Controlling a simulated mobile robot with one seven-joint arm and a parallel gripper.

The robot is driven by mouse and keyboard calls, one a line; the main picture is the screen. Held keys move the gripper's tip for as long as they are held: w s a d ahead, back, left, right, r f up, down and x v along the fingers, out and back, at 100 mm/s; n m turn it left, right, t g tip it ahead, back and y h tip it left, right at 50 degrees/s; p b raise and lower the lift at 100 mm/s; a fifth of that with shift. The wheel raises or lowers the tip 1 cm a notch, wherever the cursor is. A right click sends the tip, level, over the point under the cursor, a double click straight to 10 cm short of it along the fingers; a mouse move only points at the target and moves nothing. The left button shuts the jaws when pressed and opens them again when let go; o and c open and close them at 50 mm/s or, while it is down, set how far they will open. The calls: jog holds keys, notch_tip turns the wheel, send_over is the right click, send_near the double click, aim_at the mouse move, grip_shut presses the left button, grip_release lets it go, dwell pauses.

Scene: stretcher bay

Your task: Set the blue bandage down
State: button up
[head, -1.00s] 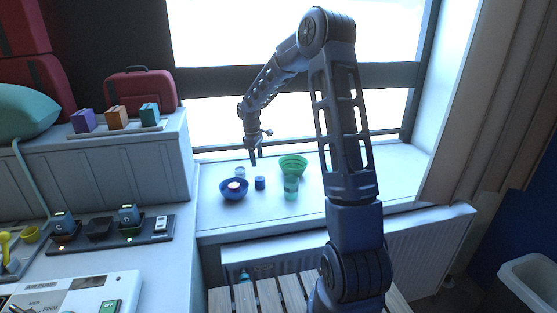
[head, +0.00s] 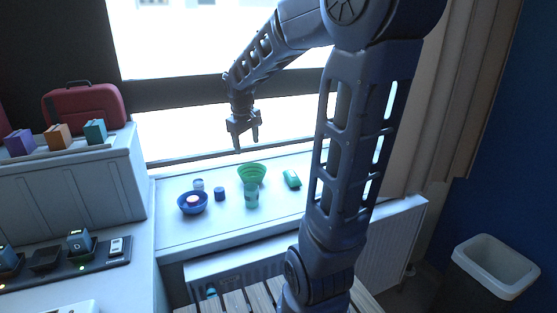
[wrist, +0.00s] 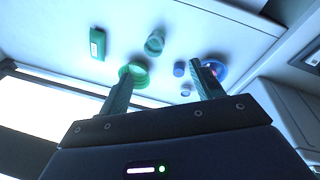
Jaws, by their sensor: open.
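A small dark blue cylinder (head: 219,194), which looks like the blue bandage roll, stands on the white windowsill (head: 180,232). It stands between a blue bowl (head: 192,208) and a green cup (head: 251,197). My gripper (head: 247,145) is raised above the sill, in front of the window, with its fingers apart and nothing between them. My right-hand finger partly covers the blue bowl there (wrist: 218,69).
A green bowl (head: 254,172) stands behind the green cup. A small pale jar (head: 198,184) is behind the blue bowl, which holds a pinkish-white item (head: 193,199). A green box (head: 292,179) lies to the right. A radiator (head: 235,275) and slatted bench (head: 240,299) are below.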

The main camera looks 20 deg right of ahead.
jog(key=s+d+m+t, duration=0.1)
jog(key=s+d+m, duration=0.1)
jog(key=s, duration=0.7)
jog(key=s+d+r+m+t+y, duration=0.1)
jog(key=s+m, duration=0.2)
jog(key=s, duration=0.6)
jog(key=shift+s+d, duration=0.25)
jog(key=shift+d, duration=0.15)
